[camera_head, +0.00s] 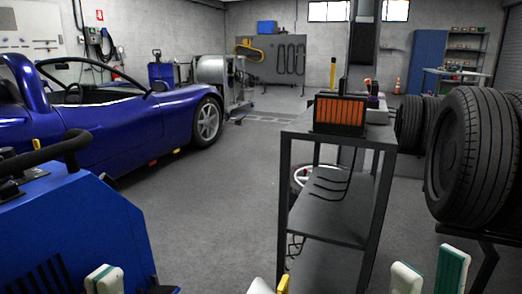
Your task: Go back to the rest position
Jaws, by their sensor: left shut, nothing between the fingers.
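My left gripper (103,279) shows only as pale fingertips at the bottom left edge, in front of the blue machine (75,225). It is shut and empty. My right gripper (429,273) shows at the bottom right edge. Its two fingertips, one white and one teal and white, stand apart with nothing seen between them. The rest of both grippers is below the picture's edge.
A dark metal cart (340,236) with an orange-fronted box (340,114) on top stands at centre right. Large tyres (473,155) sit on a rack at the right. A blue car (130,125) stands at the left. Grey floor (220,205) is clear between car and cart.

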